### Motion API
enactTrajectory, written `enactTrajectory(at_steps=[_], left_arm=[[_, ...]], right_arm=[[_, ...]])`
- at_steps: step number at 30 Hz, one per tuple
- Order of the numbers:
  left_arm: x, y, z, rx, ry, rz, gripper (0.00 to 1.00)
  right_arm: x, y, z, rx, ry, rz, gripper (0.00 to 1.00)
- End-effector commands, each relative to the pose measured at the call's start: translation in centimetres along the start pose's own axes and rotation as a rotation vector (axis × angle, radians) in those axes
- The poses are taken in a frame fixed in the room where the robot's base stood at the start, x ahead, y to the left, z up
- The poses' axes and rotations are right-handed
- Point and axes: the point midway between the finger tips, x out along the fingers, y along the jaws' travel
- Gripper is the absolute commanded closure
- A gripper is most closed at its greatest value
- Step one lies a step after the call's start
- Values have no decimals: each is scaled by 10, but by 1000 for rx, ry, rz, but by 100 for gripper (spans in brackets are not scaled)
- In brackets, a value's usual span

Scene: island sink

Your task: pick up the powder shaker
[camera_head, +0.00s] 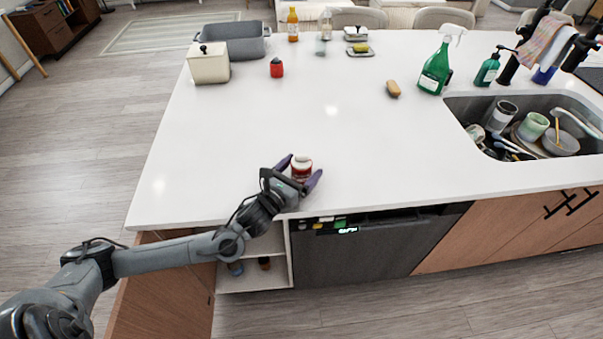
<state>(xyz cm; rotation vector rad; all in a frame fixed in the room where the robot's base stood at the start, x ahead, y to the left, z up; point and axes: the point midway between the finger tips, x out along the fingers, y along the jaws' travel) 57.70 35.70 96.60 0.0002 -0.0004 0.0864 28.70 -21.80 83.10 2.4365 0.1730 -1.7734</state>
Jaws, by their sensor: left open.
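A small round container (301,166), white with red, stands near the front edge of the white counter; it looks like the powder shaker, though its label is too small to read. My left gripper (299,178) is open at the counter's front edge. Its two purple-tipped fingers are on the left and right of the container, with gaps that are hard to judge. The gripper hides the container's lower front. My right gripper is not in view.
The counter (230,150) is clear around the container. A green spray bottle (435,72) stands by the sink (468,107) full of dishes.

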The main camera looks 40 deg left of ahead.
Motion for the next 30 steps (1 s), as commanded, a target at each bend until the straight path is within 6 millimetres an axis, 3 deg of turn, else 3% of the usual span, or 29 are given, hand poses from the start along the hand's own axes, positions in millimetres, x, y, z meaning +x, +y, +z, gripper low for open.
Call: enactTrajectory(at_steps=[6,14,26,30], left_arm=[[19,0,0,0,0,0,10],[21,0,0,0,1,-1,10],[21,0,0,0,0,-1,71],[21,0,0,0,-1,0,71]], right_arm=[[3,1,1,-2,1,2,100],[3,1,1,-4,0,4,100],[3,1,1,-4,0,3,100],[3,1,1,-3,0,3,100]])
